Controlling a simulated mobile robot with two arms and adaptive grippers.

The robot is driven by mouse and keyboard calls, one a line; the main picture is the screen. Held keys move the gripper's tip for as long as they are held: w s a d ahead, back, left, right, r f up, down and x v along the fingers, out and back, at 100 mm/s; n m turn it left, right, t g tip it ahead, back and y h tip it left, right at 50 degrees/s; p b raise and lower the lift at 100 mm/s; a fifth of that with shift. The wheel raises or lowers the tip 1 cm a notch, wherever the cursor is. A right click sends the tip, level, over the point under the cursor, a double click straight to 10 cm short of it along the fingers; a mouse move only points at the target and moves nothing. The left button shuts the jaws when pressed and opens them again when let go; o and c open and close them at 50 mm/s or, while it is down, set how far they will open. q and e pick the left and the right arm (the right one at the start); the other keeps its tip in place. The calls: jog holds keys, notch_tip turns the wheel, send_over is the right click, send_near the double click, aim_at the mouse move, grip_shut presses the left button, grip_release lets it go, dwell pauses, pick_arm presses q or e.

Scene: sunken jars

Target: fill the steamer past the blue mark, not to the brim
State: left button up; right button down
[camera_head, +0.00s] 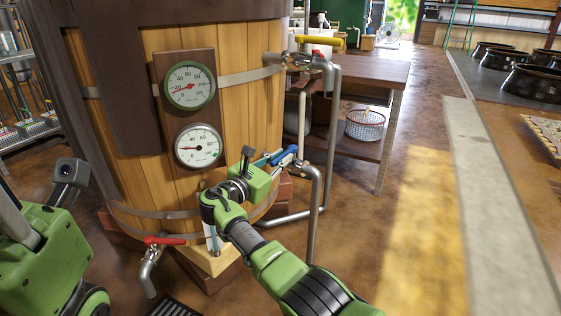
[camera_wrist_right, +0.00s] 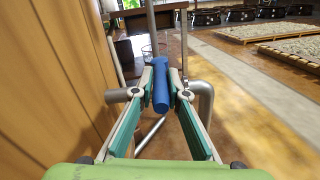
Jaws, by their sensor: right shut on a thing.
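The steamer (camera_head: 125,185) is a tall wooden vat with metal bands. A short clear tube (camera_head: 213,240) shows low on its front, partly behind my right arm; I cannot make out a blue mark or a water level. My right gripper (camera_head: 279,157) is shut on the blue valve handle (camera_head: 289,154) at the pipe right of the vat. In the right wrist view the blue handle (camera_wrist_right: 160,88) stands between the two teal-padded fingertips (camera_wrist_right: 160,83). Of my left arm, only green housing and a camera stalk show at the left edge; its fingers do not show.
Two round gauges (camera_head: 190,84) (camera_head: 198,145) sit on the vat. A red-handled tap (camera_head: 165,241) is low at the front. A yellow lever (camera_head: 320,40) and a red handle (camera_head: 320,57) are on the upper pipes. A wooden table (camera_head: 375,72) stands behind.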

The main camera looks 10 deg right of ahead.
aim_at(280, 155)
jog(key=shift+f, duration=0.1)
jog(key=c, duration=2)
grip_release()
notch_tip(280, 155, up, 10)
jog(key=shift+a, duration=0.1)
